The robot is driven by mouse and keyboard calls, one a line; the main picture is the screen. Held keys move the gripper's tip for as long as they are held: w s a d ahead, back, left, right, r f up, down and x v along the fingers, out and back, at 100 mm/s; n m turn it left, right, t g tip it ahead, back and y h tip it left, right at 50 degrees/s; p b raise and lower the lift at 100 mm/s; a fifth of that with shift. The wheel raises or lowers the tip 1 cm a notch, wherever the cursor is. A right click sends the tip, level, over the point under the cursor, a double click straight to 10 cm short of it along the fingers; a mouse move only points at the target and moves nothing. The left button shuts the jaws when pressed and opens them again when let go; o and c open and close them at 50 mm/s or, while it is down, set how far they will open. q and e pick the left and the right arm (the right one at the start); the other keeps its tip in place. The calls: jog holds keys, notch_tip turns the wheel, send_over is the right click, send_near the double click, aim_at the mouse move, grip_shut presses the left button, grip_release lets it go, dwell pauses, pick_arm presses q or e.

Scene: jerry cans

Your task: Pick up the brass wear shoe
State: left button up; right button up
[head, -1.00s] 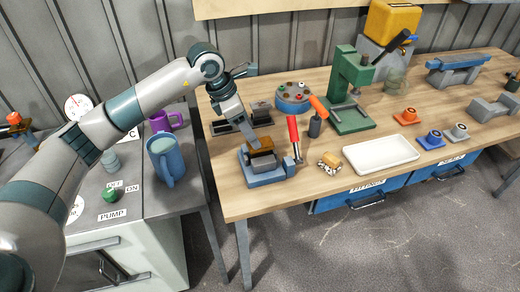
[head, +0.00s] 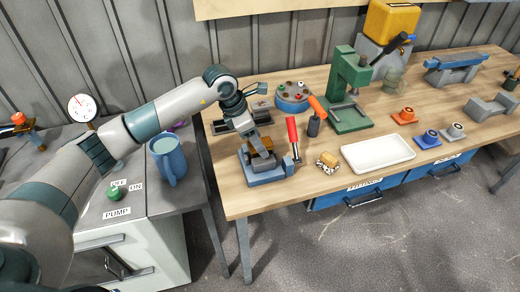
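A brass-brown block (head: 262,160), which may be the brass wear shoe, sits in a blue fixture (head: 268,178) at the front left of the wooden bench. My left gripper (head: 259,144) points down right over this block, its fingertips at the block's top. The gripper hides part of the block, and I cannot tell whether the fingers touch it or how far apart they are. A small brass-and-white piece (head: 327,162) lies on the bench to the right of the fixture. My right gripper is not in view.
A red-handled lever (head: 292,138) stands close at the fixture's right. A dark tray (head: 240,122) and a blue round holder (head: 293,98) are behind. A white tray (head: 378,153) and green press (head: 348,92) are to the right. A blue mug (head: 167,160) stands left, below my arm.

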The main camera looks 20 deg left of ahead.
pick_arm(q)
jog(key=c, duration=1.4)
jog(key=shift+r, duration=0.2)
notch_tip(320, 180, up, 18)
jog(key=p, duration=0.6)
jog(key=shift+f+p, duration=0.15)
jog(key=shift+p, duration=0.2)
